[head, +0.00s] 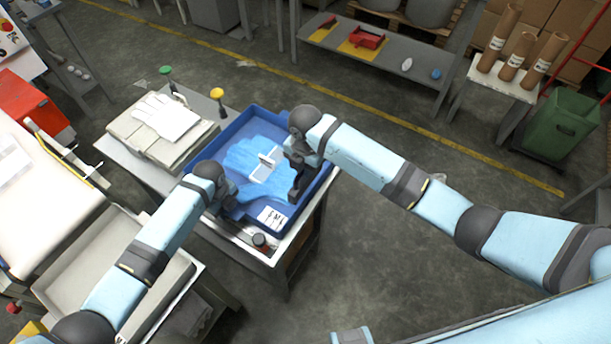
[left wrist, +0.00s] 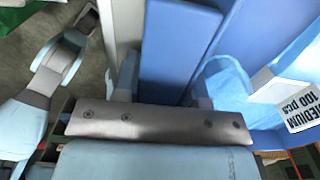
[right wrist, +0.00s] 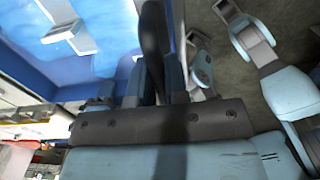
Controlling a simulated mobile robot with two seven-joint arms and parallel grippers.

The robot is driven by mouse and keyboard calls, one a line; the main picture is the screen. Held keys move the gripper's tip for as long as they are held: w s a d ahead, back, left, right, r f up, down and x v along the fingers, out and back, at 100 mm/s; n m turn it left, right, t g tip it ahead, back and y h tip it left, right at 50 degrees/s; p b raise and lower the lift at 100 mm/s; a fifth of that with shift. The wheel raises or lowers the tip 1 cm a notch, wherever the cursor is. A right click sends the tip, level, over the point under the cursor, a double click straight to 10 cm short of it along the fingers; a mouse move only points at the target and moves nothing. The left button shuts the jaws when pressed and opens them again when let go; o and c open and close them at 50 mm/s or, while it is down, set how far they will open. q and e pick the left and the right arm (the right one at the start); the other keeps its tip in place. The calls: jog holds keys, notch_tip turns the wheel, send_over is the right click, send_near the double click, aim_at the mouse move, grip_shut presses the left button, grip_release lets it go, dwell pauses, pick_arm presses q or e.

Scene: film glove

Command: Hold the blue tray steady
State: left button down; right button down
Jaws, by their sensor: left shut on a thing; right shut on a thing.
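The blue tray (head: 262,113) rests on a small workbench in the head view. Blue gloves (head: 245,155) lie in it, with a pale banded stack (head: 268,168) and a white printed label (head: 271,217) at its near end. My left gripper (head: 228,203) is shut on the tray's left wall, and the blue wall shows between its fingers in the left wrist view (left wrist: 172,60). My right gripper (head: 296,190) is shut at the tray's right side. In the right wrist view its fingers (right wrist: 150,85) partly hide the wall they grip.
A pile of white gloves (head: 165,118) lies on grey stacks left of the tray. Green and yellow knobs (head: 217,93) stand behind. A small dark-and-red object (head: 260,241) sits at the bench's near edge.

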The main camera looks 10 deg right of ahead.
jog(key=shift+r, duration=1.65)
pick_arm(q)
jog(key=c, duration=0.6)
grip_release()
notch_tip(320, 180, up, 12)
